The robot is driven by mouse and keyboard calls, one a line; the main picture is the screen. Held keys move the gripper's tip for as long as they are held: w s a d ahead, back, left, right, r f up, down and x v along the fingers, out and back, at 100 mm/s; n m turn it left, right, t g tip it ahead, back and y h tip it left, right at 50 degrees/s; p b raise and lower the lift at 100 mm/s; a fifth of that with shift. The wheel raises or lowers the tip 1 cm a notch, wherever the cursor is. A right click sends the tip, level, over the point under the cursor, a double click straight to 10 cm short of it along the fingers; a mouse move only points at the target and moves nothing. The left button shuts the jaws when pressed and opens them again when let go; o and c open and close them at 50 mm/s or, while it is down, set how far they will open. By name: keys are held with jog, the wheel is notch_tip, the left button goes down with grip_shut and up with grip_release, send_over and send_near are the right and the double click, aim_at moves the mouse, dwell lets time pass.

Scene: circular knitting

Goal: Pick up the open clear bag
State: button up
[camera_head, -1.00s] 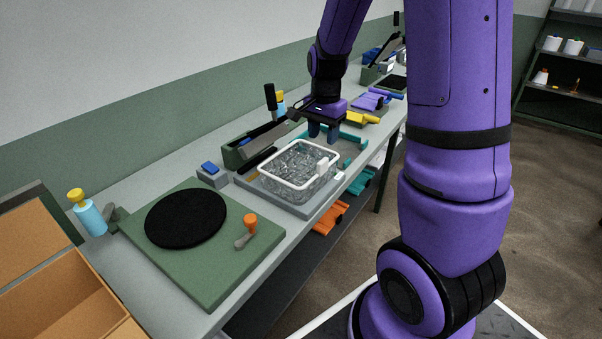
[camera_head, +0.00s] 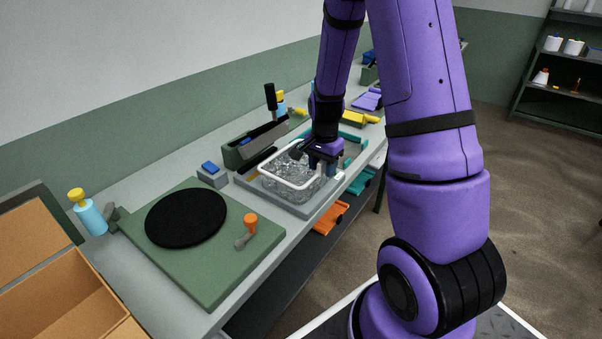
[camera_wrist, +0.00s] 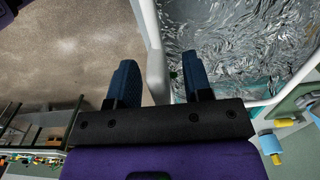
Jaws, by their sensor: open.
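The open clear bag (camera_head: 284,178) is a see-through, crinkled bag with a white rectangular rim, standing on a grey tray (camera_head: 314,206) on the workbench. In the wrist view the bag (camera_wrist: 235,40) fills the upper right, with its white rim running down past the fingers. My gripper (camera_head: 323,168) is over the bag's right side, near the white tab on the rim. In the wrist view my gripper (camera_wrist: 160,85) is open, with its two blue fingers on either side of the rim's wall. I cannot tell whether either finger touches it.
A green board with a black disc (camera_head: 187,218) and an orange-knobbed handle (camera_head: 249,223) lies in front. A green sealer-like device (camera_head: 250,145) stands behind the bag. An open cardboard box (camera_head: 60,290) is at lower left. A blue bottle (camera_head: 90,215) stands near the wall.

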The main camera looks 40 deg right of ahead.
jog(key=shift+f, duration=0.15)
grip_shut()
dwell(0.4)
